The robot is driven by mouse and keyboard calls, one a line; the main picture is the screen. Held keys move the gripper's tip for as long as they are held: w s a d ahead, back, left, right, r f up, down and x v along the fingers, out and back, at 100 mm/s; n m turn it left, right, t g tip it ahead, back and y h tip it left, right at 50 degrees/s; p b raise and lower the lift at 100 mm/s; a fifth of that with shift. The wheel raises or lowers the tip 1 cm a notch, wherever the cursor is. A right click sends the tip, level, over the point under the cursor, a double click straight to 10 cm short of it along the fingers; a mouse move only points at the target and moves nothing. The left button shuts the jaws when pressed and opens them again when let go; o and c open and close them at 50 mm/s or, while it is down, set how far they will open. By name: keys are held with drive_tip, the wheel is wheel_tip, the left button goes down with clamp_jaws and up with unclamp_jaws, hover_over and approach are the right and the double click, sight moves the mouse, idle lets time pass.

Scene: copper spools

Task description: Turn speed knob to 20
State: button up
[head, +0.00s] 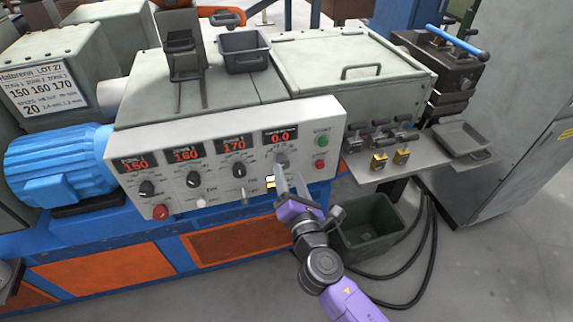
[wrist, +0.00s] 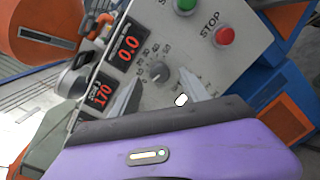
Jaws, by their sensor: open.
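The speed knob (head: 281,159) is a small grey knob at the right end of the control panel, under a red display (head: 281,138) reading 0.0. In the wrist view the knob (wrist: 159,72) sits inside a printed number scale; its exact pointer direction is hard to tell. My gripper (head: 279,178) is open in front of the panel, just below the knob in the head view. In the wrist view its two fingers (wrist: 160,84) are spread to either side of the knob, with nothing between them gripped. Whether the fingertips touch the panel cannot be told.
Zone displays read 150, 160 and 170, each above a black knob (head: 239,170). The green START button (head: 322,141) and red STOP button (head: 320,164) are right of the speed knob. A white-tipped switch (wrist: 181,99) is below it. A sign (head: 50,88) shows speed 20.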

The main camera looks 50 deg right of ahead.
sight(285, 166)
drive_tip(key=shift+x, duration=2.3)
drive_tip(key=shift+a, duration=0.1)
clamp_jaws()
drive_tip(key=shift+m, duration=0.3)
drive_tip(key=m+b, duration=0.1)
drive_tip(key=m, duration=0.4)
drive_tip(key=shift+f+b, duration=0.15)
drive_tip(key=shift+b, duration=0.2)
drive_tip(key=m+b, duration=0.2)
drive_tip(key=m, duration=0.3)
drive_tip(key=shift+s+m+y, duration=0.1)
drive_tip(key=shift+m+y, duration=0.2)
drive_tip(key=shift+m, duration=0.1)
